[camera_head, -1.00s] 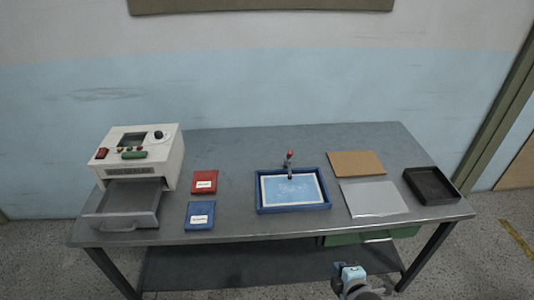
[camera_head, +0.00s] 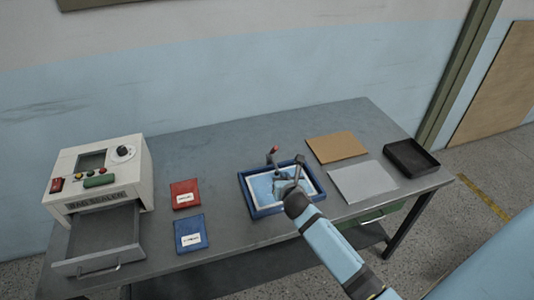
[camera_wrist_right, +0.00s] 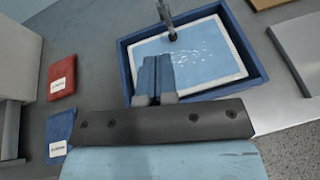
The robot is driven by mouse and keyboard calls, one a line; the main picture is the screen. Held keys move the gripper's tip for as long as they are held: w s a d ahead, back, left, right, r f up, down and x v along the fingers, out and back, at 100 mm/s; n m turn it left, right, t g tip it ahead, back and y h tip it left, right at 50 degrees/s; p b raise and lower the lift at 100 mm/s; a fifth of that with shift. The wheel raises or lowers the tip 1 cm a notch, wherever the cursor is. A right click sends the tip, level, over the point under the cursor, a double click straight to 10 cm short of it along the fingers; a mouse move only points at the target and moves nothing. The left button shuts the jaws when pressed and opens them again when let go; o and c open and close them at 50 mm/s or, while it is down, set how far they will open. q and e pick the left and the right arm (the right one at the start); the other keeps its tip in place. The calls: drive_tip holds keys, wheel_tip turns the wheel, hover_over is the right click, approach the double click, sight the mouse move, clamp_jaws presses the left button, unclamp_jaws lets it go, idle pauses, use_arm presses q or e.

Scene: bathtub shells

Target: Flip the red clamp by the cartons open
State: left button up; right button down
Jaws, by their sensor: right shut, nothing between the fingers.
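The clamp (camera_head: 274,150) has a red-tipped handle that stands up at the back edge of the blue tray (camera_head: 245,193). Its grey lower part (camera_wrist_right: 168,20) shows at the top of the right wrist view; its red tip is out of that picture. My right gripper (camera_head: 281,178) is shut and empty above the tray, in front of the clamp and apart from it. Its closed fingers show in the right wrist view (camera_wrist_right: 155,76), over the blue-and-white panel in the tray. My left gripper is not in view. I see no upright cartons; a flat brown board (camera_head: 336,147) lies right of the clamp.
A bag sealer (camera_head: 100,175) with its drawer out stands at the left. Red (camera_head: 185,194) and blue (camera_head: 189,233) packets lie beside it. A grey sheet (camera_head: 364,182) and black tray (camera_head: 411,158) lie at the right. The table behind the clamp is clear.

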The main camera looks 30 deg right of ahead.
drive_tip(key=shift+s, duration=0.15)
drive_tip(key=shift+d, duration=0.1)
approach(275, 151)
wheel_tip(275, 151, down, 4)
drive_tip(key=w, duration=0.2)
drive_tip(key=w+d+r+p, duration=0.1)
drive_tip(key=w, duration=0.1)
drive_tip(key=w+d, duration=0.1)
drive_tip(key=shift+w+d+r+p, duration=0.15)
drive_tip(key=shift+w+r+p, duration=0.1)
drive_tip(key=shift+p, duration=0.15)
drive_tip(key=shift+w, duration=0.1)
